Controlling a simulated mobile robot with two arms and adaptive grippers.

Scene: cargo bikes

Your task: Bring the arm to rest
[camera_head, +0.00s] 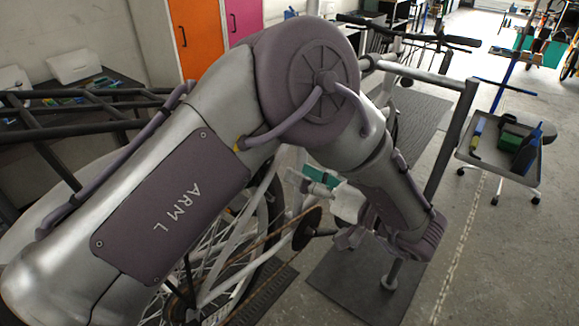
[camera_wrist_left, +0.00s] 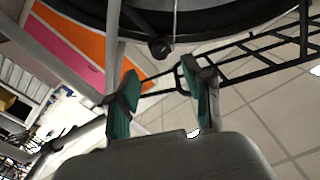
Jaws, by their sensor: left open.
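My left arm (camera_head: 170,205) crosses the head view from the lower left, bends at a high elbow, and comes down to a wrist near the middle right. My left gripper (camera_head: 318,181) shows small beyond the forearm, partly hidden, with teal on its fingers. In the left wrist view its two teal-padded fingers (camera_wrist_left: 163,97) stand apart with nothing held between them. My right gripper is in neither view.
A bike with a spoked wheel (camera_head: 225,265) and black rack (camera_head: 75,115) lies behind and beside my arm. A repair stand post (camera_head: 452,140) rises at right. A tool trolley (camera_head: 500,155) stands farther right. Open floor (camera_head: 500,265) lies at lower right.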

